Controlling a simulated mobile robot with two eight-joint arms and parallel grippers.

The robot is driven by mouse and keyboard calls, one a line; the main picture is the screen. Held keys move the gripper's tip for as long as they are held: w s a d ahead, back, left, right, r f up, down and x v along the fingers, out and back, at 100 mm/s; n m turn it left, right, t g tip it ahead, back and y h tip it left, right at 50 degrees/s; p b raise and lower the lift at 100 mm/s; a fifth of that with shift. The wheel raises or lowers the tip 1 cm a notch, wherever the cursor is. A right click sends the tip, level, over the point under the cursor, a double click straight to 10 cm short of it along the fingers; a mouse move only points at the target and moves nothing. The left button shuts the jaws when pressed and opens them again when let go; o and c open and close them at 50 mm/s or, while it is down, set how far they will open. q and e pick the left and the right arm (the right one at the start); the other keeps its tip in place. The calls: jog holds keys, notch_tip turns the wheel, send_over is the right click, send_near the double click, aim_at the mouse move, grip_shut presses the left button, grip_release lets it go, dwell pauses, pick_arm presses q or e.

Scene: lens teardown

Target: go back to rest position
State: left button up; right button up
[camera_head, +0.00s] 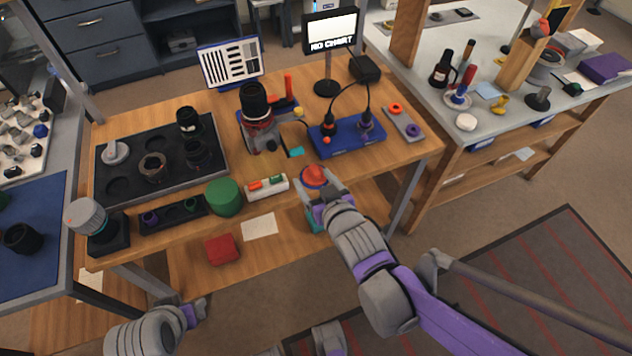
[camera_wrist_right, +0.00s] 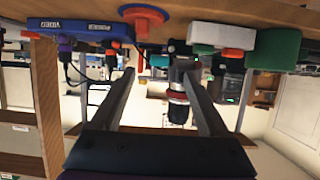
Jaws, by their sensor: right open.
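My right gripper (camera_head: 312,200) is at the table's front edge, just in front of a red round-topped piece (camera_head: 314,175). In the right wrist view its two fingers (camera_wrist_right: 162,98) stand wide apart with nothing gripped between them. The red piece (camera_wrist_right: 143,25) shows there beyond the fingers, near the top. My left gripper (camera_head: 196,312) is low at the lower left, apart from the table; its jaws are too unclear to judge.
The wooden table (camera_head: 350,180) holds a black tray (camera_head: 115,190) with lens parts, a dark lens (camera_head: 254,103) on a stand, a blue box (camera_head: 345,138) with cables, and a green cylinder (camera_head: 224,197). A red block (camera_head: 221,248) lies on the lower shelf. Open floor lies at the lower right.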

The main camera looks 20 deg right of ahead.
jog(key=shift+s, duration=0.2)
jog(key=shift+w, duration=0.15)
jog(key=shift+r, duration=0.1)
jog(key=s+d+r+g+p, duration=0.1)
jog(key=s+g+p, duration=0.3)
jog(key=s, duration=0.3)
jog(key=s+d+r+g+p, duration=0.1)
jog(key=s+g+p, duration=0.3)
jog(key=s, duration=0.3)
jog(key=shift+s+d+r, duration=0.3)
jog(key=shift+r, duration=0.05)
dwell(0.4)
